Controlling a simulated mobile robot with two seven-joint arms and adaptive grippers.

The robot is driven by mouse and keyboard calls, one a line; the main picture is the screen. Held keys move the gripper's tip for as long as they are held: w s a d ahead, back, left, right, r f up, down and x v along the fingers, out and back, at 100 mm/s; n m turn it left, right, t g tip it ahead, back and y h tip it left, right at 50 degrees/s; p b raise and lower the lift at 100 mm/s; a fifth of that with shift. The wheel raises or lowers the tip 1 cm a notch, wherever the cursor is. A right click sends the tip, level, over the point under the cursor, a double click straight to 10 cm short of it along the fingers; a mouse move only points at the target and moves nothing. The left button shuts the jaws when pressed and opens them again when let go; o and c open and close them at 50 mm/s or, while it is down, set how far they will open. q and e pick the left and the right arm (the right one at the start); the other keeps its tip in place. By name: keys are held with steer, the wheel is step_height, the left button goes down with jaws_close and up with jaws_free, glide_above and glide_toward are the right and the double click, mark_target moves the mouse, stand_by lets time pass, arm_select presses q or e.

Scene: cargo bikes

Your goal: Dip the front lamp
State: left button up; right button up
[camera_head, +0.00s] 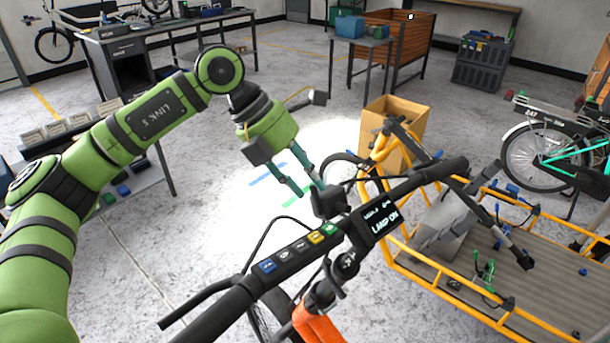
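The front lamp (328,202) is a small dark block at the front of the cargo bike's handlebar (415,183). The handlebar display (383,222) reads "LAMP ON". A bright patch of light (335,130) lies on the floor ahead. My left gripper (312,191) reaches down from above, its two teal fingers apart with nothing seen between them. Its right fingertip overlaps the lamp's upper edge; I cannot tell whether they touch. The left fingertip is just left of the lamp. My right gripper is not seen.
A button strip (300,246) with coloured keys sits on the handlebar. The yellow-framed cargo bed (535,285) holds a grey box (443,227). A cardboard box (408,112) stands behind. Blue tape (268,176) marks the floor. Workbenches line the back; the middle floor is clear.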

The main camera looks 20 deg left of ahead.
arm_select(q)
steer(key=shift+a+r, duration=0.1)
steer(key=shift+r, duration=0.05)
steer(key=v, duration=1.1)
steer(key=shift+a+r, duration=0.15)
steer(key=shift+r, duration=0.15)
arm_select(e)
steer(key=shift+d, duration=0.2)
